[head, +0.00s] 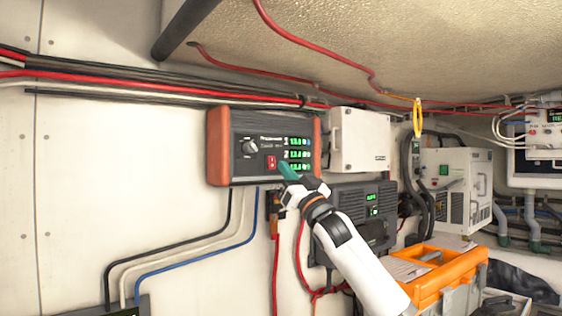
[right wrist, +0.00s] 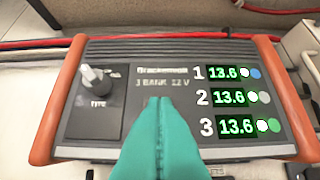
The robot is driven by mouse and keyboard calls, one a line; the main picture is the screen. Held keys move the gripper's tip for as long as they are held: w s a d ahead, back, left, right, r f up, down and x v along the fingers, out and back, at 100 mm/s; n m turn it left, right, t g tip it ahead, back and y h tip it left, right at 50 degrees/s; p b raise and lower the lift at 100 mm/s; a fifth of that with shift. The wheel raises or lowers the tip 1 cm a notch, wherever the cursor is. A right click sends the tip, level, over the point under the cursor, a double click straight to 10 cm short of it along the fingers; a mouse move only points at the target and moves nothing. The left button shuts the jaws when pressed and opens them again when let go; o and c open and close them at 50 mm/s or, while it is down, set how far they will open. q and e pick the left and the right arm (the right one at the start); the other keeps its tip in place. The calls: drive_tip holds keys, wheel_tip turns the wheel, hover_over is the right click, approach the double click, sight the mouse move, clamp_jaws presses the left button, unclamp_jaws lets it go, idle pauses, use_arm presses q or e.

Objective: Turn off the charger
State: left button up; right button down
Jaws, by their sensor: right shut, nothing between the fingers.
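The charger (head: 262,143) is a dark grey box with orange-red end caps, fixed to the white wall in the head view. Its face carries a rotary knob (head: 250,147), a red switch (head: 271,162) and three lit green displays (head: 298,154). In the right wrist view the charger (right wrist: 150,77) fills the picture and each display reads 13.6. My right gripper (head: 286,169) is shut and empty, its teal fingertips in front of the charger's lower face, just right of the red switch. In the right wrist view the fingers (right wrist: 158,105) hide the switch. I cannot tell whether they touch the face.
A white box (head: 358,140) is on the wall right of the charger. A dark unit with a green display (head: 352,215) sits below it, partly behind my right arm. An orange toolbox (head: 450,275) stands at lower right. Cables run above and below the charger.

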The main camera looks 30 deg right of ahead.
drive_tip(key=shift+w+a+f+p, duration=0.15)
drive_tip(key=shift+w+p, duration=0.15)
drive_tip(key=shift+w, duration=0.8)
use_arm(q)
drive_tip(key=shift+s+a+r, duration=0.3)
drive_tip(key=shift+s+r, duration=0.1)
drive_tip(key=shift+r, duration=0.1)
use_arm(e)
drive_tip(key=shift+w+f+t+b, duration=0.25)
drive_tip(key=shift+w+t+b, duration=0.05)
drive_tip(key=shift+b, duration=0.1)
drive_tip(key=shift+r+y, duration=0.15)
drive_tip(key=shift+y, duration=0.15)
use_arm(q)
drive_tip(key=shift+w+f, duration=0.15)
drive_tip(key=shift+f, duration=0.15)
